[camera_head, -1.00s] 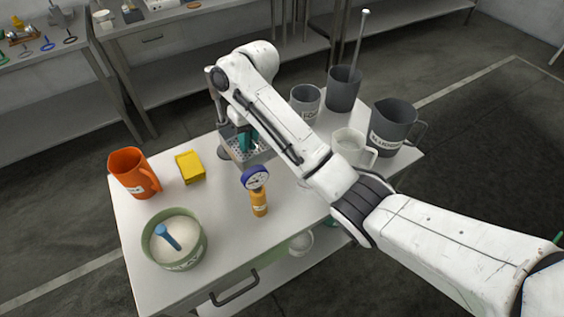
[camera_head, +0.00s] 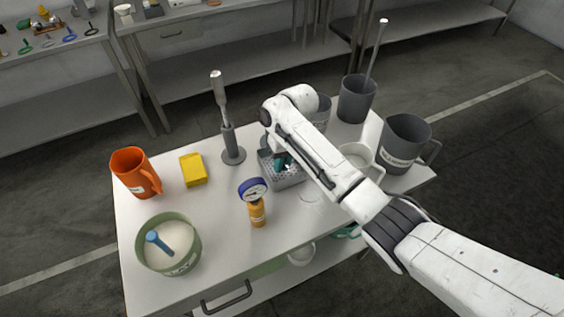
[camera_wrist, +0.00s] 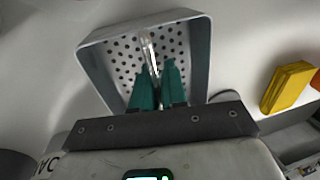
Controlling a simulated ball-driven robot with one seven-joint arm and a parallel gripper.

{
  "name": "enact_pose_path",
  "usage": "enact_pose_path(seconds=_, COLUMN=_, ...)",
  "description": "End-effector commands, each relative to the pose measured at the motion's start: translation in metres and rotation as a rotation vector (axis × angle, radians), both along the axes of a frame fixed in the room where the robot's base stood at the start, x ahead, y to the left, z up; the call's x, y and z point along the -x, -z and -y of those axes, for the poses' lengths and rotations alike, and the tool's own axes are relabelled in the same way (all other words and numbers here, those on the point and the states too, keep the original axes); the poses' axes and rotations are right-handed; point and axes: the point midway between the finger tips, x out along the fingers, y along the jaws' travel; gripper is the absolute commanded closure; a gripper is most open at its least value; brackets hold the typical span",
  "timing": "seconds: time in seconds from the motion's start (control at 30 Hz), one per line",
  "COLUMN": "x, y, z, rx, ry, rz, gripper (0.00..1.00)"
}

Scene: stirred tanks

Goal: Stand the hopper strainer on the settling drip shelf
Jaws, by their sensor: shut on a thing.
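The hopper strainer, a square grey metal basket with a perforated bottom (camera_head: 288,183), is over the middle of the white table top. It also shows in the wrist view (camera_wrist: 198,60), its open side facing the camera. My gripper (camera_head: 281,163) has teal fingers, shut on a thin pale upright part inside the basket, seen between the fingertips in the wrist view (camera_wrist: 157,72). My arm hides part of the basket. I cannot tell whether its underside touches the table. I cannot make out a settling drip shelf.
A grey stand with a rod (camera_head: 232,148) is left of the strainer. A gauge on an orange bottle (camera_head: 257,212) is in front. A yellow block (camera_head: 193,169), orange jug (camera_head: 133,172) and green bowl (camera_head: 190,262) stand left; a white mug (camera_head: 358,155) and dark jug (camera_head: 405,140) right.

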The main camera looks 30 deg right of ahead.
Motion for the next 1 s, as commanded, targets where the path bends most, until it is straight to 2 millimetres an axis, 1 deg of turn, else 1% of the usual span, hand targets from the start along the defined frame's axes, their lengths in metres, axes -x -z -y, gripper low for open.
enact_pose_path(seconds=0.1, x=0.000, y=0.003, z=0.000, rx=0.000, ry=0.000, rz=0.000, gripper=1.00)
enact_pose_path(seconds=0.13, x=0.000, y=0.002, z=0.000, rx=0.000, ry=0.000, rz=0.000, gripper=0.86)
enact_pose_path(seconds=0.3, x=0.000, y=0.002, z=0.000, rx=0.000, ry=0.000, rz=0.000, gripper=0.70)
enact_pose_path(seconds=0.4, x=0.000, y=0.002, z=0.000, rx=0.000, ry=0.000, rz=0.000, gripper=0.62)
enact_pose_path(seconds=0.6, x=0.000, y=0.001, z=0.000, rx=0.000, ry=0.001, rz=0.000, gripper=0.62)
enact_pose_path(seconds=0.73, x=-0.001, y=-0.005, z=0.001, rx=-0.001, ry=0.000, rz=0.002, gripper=0.62)
enact_pose_path(seconds=0.87, x=-0.001, y=-0.023, z=0.004, rx=-0.001, ry=0.001, rz=0.004, gripper=0.62)
enact_pose_path(seconds=1.0, x=-0.001, y=-0.051, z=0.010, rx=-0.001, ry=0.001, rz=0.006, gripper=0.62)
